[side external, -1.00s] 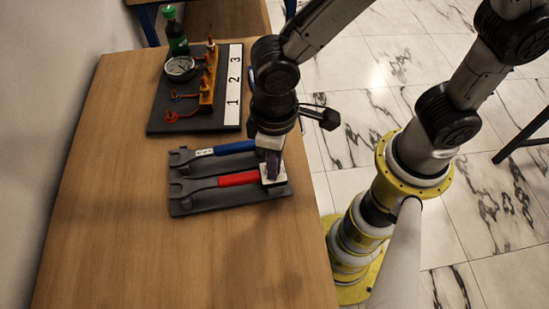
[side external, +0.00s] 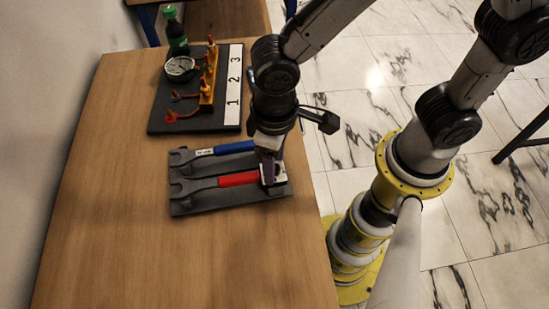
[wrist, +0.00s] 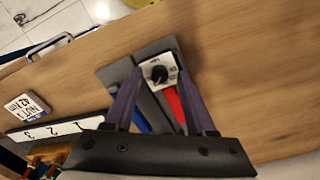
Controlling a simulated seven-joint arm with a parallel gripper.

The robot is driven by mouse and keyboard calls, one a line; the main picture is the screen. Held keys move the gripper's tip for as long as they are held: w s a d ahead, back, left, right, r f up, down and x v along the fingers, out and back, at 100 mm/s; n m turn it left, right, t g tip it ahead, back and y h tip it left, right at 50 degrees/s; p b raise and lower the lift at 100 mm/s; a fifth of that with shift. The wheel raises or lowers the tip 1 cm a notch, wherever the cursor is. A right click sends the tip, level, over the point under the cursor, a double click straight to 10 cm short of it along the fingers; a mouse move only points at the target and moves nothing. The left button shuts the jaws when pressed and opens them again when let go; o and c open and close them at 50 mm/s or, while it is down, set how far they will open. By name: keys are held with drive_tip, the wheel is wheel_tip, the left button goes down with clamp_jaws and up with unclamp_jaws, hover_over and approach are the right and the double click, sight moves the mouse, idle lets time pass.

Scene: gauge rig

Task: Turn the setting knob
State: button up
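The setting knob (wrist: 159,74) is a small black round knob on a white marked dial plate. The plate also shows in the side view (side external: 279,174), at the right end of a red-handled wrench (side external: 238,179), partly hidden by my gripper. My gripper (wrist: 160,80) points down over the plate, its two purple fingers apart, one on each side of the knob. The side view shows my gripper (side external: 268,181) at the plate. I cannot tell whether the fingers touch the knob.
A blue-handled wrench (side external: 234,147) lies beside the red one on a dark grey tray (side external: 180,209). Behind stands a dark board (side external: 160,125) with a gauge (side external: 180,67), an orange valve bar and a strip numbered 1 to 3. A green bottle (side external: 176,35) stands behind it. The near table is clear.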

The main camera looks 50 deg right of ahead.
drive_tip(key=shift+r, duration=0.1)
wheel_tip(320, 180, up, 14)
idle(0.6)
drive_tip(key=shift+f, duration=0.2)
drive_tip(key=w+d+r+m+t+y, duration=0.15)
drive_tip(key=d+r+m, duration=0.3)
drive_tip(key=d, duration=0.85)
drive_tip(key=s+d+f+t+h, duration=0.1)
drive_tip(key=s+d+f+t, duration=0.2)
drive_tip(key=s+d, duration=0.3)
drive_tip(key=shift+s+d+f+t, duration=0.2)
drive_tip(key=shift+d+t, duration=0.35)
drive_tip(key=shift+d, duration=1.1)
